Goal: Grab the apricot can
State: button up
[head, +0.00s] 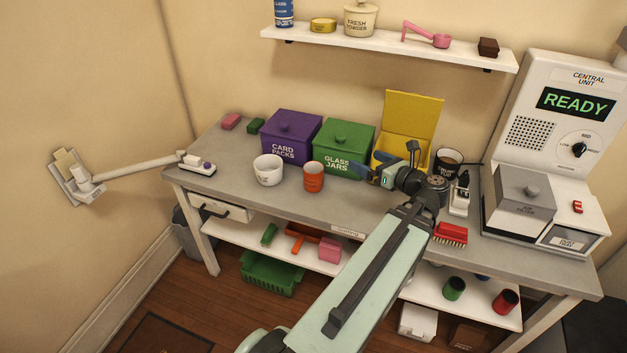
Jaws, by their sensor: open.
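An orange cylinder (313,177) stands upright on the grey bench, in front of the green box; it is the closest match to an apricot can, though its label is too small to read. My gripper (372,175) is open, in front of the green and yellow boxes. It points left, to the right of the orange cylinder and apart from it. Nothing shows between its fingers.
A white pot (268,170) stands left of the orange cylinder. The purple box (291,136), green box (343,148) and open yellow box (411,118) line the back. A dark mug (447,162) and red brush (450,233) are at right. The front left bench is clear.

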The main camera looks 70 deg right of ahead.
jog(key=n+g+y, duration=0.2)
send_near(321, 174)
jog(key=x, duration=0.7)
jog(key=shift+w+d+f, duration=0.1)
jog(key=shift+w, duration=0.1)
jog(key=shift+x, duration=3.05)
jog(key=shift+c, duration=0.2)
jog(key=c, duration=1.2)
